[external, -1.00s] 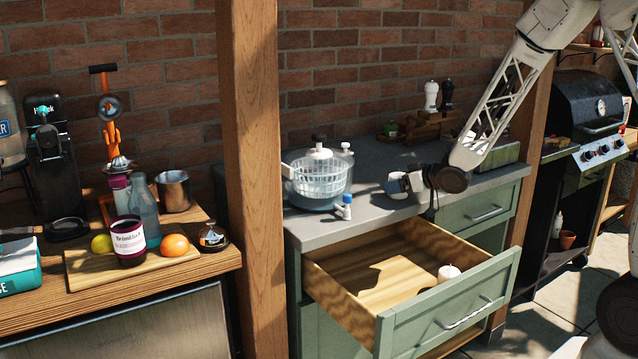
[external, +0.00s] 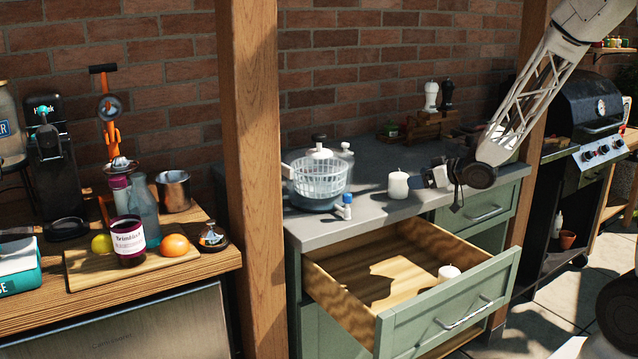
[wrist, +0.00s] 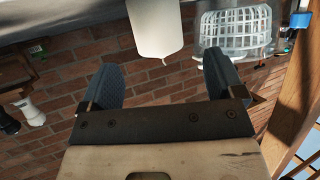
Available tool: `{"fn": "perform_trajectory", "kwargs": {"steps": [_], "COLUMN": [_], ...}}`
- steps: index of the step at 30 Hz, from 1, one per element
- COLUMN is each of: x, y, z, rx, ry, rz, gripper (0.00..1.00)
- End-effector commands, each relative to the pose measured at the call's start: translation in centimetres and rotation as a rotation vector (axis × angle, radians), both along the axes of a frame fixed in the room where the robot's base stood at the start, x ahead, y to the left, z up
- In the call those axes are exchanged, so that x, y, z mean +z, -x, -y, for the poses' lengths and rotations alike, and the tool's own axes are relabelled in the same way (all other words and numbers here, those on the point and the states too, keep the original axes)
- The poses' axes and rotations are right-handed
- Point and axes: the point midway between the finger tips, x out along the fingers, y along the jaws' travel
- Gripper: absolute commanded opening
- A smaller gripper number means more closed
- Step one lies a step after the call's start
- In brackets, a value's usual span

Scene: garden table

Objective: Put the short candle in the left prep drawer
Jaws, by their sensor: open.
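A white candle (external: 398,186) stands upright on the grey counter above the open drawer. A second white candle (external: 449,271) is inside the open green left drawer (external: 420,318), near its front right; its lower part is hidden by the drawer front. I cannot tell for sure which candle is shorter. My gripper (external: 424,180) is open and empty, just right of the counter candle and apart from it. In the wrist view, a white candle (wrist: 154,28) shows upside down beyond and between the spread blue fingertips (wrist: 160,72).
A salad spinner (external: 318,178) and a small blue-capped bottle (external: 345,206) stand left of the counter candle. Pepper and salt mills (external: 431,96) stand at the back. The drawer's left and middle floor is clear. A wooden post (external: 252,180) rises at the left.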

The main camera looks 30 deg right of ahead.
Motion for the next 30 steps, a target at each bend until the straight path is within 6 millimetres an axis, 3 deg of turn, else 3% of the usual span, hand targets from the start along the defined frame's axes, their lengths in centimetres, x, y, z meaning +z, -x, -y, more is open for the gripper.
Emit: {"fn": "perform_trajectory", "kwargs": {"steps": [23,30], "x": [0.2,1.8], "y": [0.3,1.0], "z": [0.1,0.8], "rx": [-0.004,-0.057], "ry": [0.002,0.049], "rz": [-0.001,-0.03], "gripper": [0.88,0.88]}}
